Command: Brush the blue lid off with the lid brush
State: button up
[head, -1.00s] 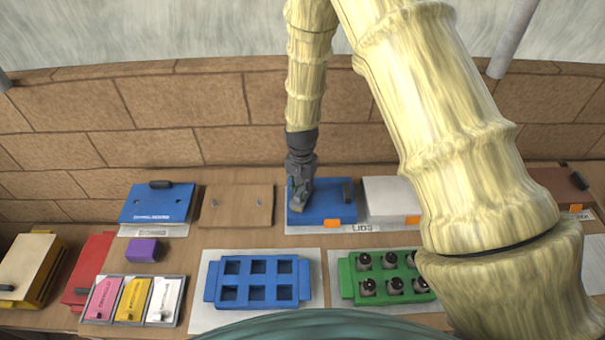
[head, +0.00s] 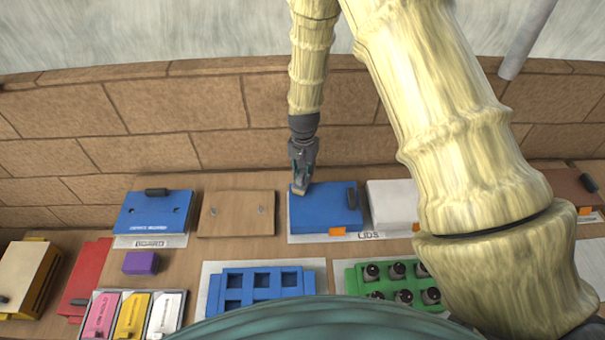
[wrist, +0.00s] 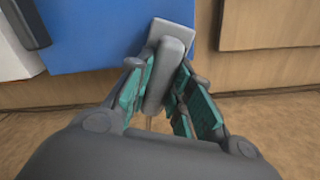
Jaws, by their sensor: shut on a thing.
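The blue lid (head: 325,212) lies on the white LIDS sheet (head: 370,236), with a black handle at its right side and an orange tag at its front edge. In the wrist view, part of the blue lid (wrist: 95,30) fills the upper left. My gripper (head: 301,176) is at the lid's back left corner. It is shut on a grey brush (wrist: 168,55), held between its teal pads; the brush end reaches the lid's edge in the picture. I cannot tell whether it touches the lid. The brush's pale tip (head: 299,188) shows in the head view.
A white lid (head: 393,203) lies to the right of the blue lid. A wooden board (head: 236,215) with two pegs and another blue piece (head: 153,212) with a handle stand to the left. A blue tray (head: 262,290) and green tray (head: 350,280) with dark plugs lie in front.

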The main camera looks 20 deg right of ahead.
jog(key=r+p, duration=0.1)
jog(key=r, duration=0.3)
jog(key=shift+s+r+p, duration=0.2)
jog(key=shift+r+p, duration=0.15)
jog(key=shift+p, duration=0.05)
jog(key=shift+w+r+p, duration=0.2)
jog(key=shift+r+p, duration=0.45)
jog(key=shift+r, duration=0.3)
jog(key=shift+s+a+r+p, duration=0.1)
jog(key=shift+r+p, duration=0.1)
jog(key=shift+r, duration=0.15)
jog(key=shift+s+r+p, duration=0.1)
jog(key=shift+r+p, duration=0.05)
jog(key=shift+r, duration=0.2)
jog(key=shift+w+f, duration=0.1)
jog(key=shift+w, duration=0.05)
